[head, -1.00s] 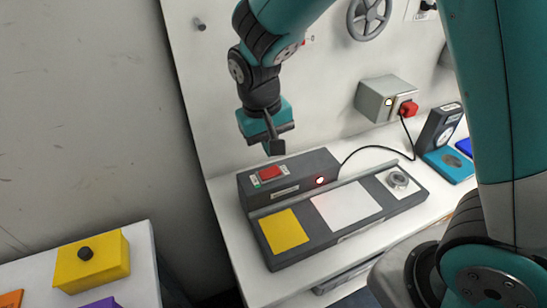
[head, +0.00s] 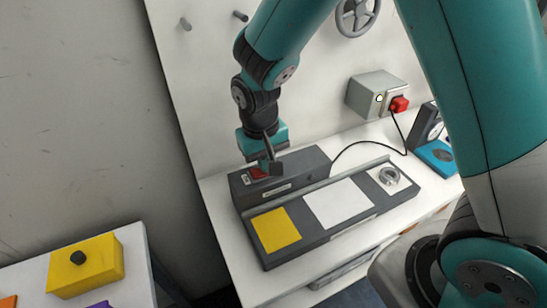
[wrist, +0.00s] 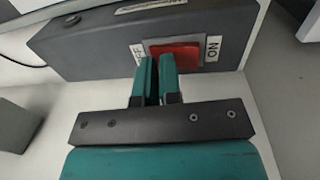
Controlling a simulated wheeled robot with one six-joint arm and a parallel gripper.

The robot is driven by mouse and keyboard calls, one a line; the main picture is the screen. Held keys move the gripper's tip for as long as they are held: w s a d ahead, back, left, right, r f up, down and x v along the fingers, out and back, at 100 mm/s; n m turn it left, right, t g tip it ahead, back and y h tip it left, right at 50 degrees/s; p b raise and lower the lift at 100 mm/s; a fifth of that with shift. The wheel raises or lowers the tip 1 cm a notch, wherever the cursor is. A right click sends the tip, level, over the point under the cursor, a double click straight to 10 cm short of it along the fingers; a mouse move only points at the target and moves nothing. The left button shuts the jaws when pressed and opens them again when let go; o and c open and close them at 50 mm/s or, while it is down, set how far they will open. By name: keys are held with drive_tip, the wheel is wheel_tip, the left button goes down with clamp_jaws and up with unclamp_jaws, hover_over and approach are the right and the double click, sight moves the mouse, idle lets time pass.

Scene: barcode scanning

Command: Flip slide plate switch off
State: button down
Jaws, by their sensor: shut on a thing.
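The plate switch is a red rocker (head: 257,174) on top of a dark grey box (head: 308,165) at the back of the slide unit. In the wrist view the red rocker (wrist: 184,56) sits between an ON label (wrist: 213,48) at right and another label at left, partly hidden by a finger. My gripper (head: 267,167) points down at the rocker. Its fingers (wrist: 157,62) are close together at the rocker's label side away from ON, shut on it. The fingertip contact is partly hidden. The round lamp (wrist: 70,20) on the box is dark.
The slide unit has a yellow pad (head: 275,230), a white pad (head: 338,203) and a round knob (head: 389,176). A grey wall box (head: 371,93) with a red plug (head: 399,104) feeds a black cable (head: 350,148). A yellow box (head: 86,265) stands lower left.

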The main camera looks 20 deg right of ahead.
sight(256, 171)
drive_tip(key=shift+a+p, duration=0.3)
drive_tip(key=shift+a, duration=0.65)
drive_tip(key=shift+r, duration=0.1)
drive_tip(key=r+p, duration=0.4)
drive_tip(key=r, duration=0.1)
drive_tip(key=shift+a, duration=0.25)
wheel_tip(256, 171, up, 9)
drive_tip(key=a+b, duration=0.1)
drive_tip(key=b, duration=0.1)
drive_tip(key=shift+a+b, duration=0.2)
drive_tip(key=shift+b, duration=0.1)
drive_tip(key=shift+f, duration=0.1)
